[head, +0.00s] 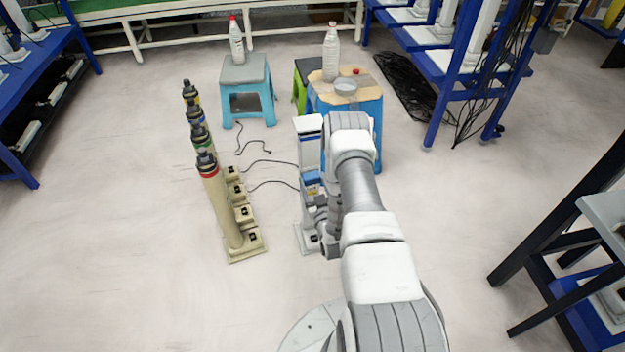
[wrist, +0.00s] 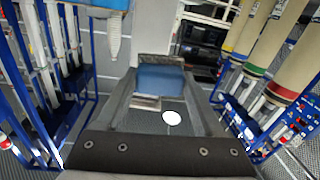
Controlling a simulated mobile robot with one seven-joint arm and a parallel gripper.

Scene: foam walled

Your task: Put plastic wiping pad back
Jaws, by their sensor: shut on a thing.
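My gripper (wrist: 160,85) is shut on a blue block-shaped piece in the wrist view, which I take to be the plastic wiping pad (wrist: 160,79). The pad lies between the two grey fingers, near their tips. In the head view, a small blue patch (head: 311,179) shows left of my forearm, against a white upright column (head: 308,147). My wrist hides much of that area, so the fingers do not show clearly there. I cannot tell whether the pad touches the column.
Several beige posts with coloured rings (head: 222,208) stand left of my arm. A blue stool (head: 246,86) holds a red-capped bottle (head: 236,42). Another blue stool (head: 368,110) carries a bottle and dish. Cables cross the floor; the left foreground floor is clear.

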